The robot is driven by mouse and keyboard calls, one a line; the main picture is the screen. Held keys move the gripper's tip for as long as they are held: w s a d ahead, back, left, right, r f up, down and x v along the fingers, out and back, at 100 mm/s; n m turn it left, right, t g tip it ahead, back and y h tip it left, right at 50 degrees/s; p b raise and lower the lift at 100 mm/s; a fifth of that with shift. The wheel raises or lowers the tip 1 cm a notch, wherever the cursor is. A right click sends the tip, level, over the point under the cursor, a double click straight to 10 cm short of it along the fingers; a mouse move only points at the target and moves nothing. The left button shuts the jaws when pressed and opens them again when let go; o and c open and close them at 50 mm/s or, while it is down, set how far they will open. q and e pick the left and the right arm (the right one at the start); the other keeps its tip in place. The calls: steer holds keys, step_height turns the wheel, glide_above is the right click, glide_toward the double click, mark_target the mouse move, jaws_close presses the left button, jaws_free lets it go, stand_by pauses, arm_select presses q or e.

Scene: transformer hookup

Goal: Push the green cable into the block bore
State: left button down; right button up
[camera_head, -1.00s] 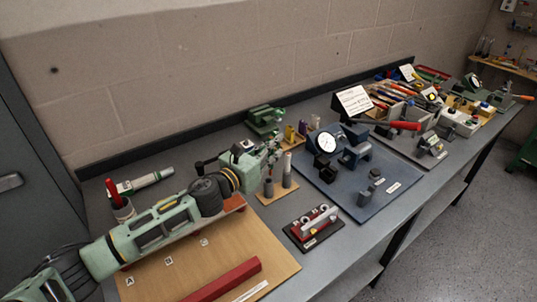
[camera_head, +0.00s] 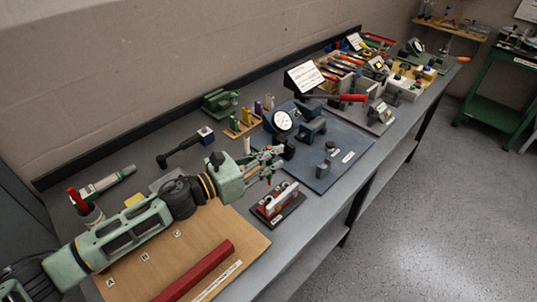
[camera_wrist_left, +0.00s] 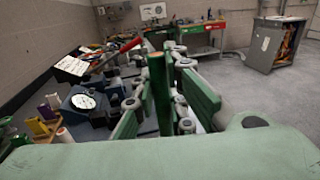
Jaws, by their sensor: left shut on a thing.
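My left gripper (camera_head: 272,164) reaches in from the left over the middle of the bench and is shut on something. In the left wrist view, a dark green upright piece, likely the green cable (camera_wrist_left: 161,98), stands between the fingers of this gripper (camera_wrist_left: 163,105). A small red block with a pale bar on top (camera_head: 279,201) sits on a black base, just below and in front of the gripper in the head view. The gripper is apart from it. I cannot see the bore clearly. My right gripper is not in view.
A wooden board with a red bar (camera_head: 200,270) lies at front left. A blue plate (camera_head: 325,172) with a dial gauge (camera_head: 282,121) is to the right. A rack of coloured spools (camera_head: 240,127) stands behind. Bare bench shows along the front edge.

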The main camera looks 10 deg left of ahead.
mark_target(270, 183)
arm_select(q)
steer(key=shift+f+b, duration=2.95)
steer(key=shift+f, duration=0.05)
steer(key=shift+f+b, duration=0.45)
steer(key=shift+b, duration=0.05)
steer(key=shift+f+b, duration=1.45)
steer(key=c, duration=1.7)
jaws_free()
steer(key=shift+r, duration=0.1)
